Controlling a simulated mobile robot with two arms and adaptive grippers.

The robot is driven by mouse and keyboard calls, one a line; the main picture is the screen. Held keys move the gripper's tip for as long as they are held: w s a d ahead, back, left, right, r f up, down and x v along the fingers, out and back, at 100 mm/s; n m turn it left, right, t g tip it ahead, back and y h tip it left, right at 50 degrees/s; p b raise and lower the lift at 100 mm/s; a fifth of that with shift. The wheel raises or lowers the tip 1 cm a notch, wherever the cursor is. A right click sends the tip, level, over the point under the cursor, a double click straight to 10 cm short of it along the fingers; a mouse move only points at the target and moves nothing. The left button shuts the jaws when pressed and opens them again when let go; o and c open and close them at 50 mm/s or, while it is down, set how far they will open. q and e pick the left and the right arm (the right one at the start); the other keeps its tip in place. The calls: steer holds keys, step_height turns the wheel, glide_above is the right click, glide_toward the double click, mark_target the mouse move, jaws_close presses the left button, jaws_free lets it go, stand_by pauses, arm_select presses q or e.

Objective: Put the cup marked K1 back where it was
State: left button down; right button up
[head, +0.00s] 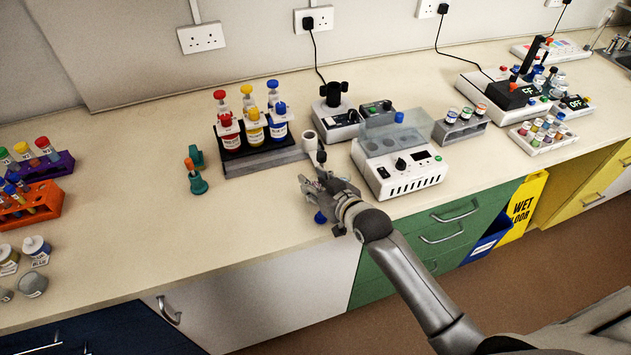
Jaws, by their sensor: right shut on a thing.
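A small white cup (309,140) stands upright by the right end of the bottle rack. No mark on it can be read at this size. My right gripper (316,181) is over the bench in front of the cup, apart from the rack and pointing away from me. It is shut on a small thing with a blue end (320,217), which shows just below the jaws. The jaws hide most of that thing, so its shape is unclear. A dark upright part shows above the jaws, close to the cup's right side. My left gripper is not in view.
The bottle rack (268,158) holds bottles with red, yellow and blue tops. A white device (410,180) with a clear lid stands close on the right. A teal stand (197,184) is to the left. Labelled jars (37,250) stand far left.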

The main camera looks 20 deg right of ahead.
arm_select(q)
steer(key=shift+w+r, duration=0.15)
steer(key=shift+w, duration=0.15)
arm_select(e)
steer(key=shift+f, duration=0.35)
steer(key=shift+f, duration=0.1)
steer(key=o, duration=0.9)
steer(key=shift+c, duration=0.2)
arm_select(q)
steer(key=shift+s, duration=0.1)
arm_select(e)
steer(key=shift+s+d+r, duration=0.15)
steer(key=shift+s+r, duration=0.05)
steer(key=shift+s, duration=0.35)
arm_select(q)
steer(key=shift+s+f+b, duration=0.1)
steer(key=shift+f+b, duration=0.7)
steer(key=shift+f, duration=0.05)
arm_select(e)
steer(key=v, duration=1.1)
steer(key=shift+r, duration=0.15)
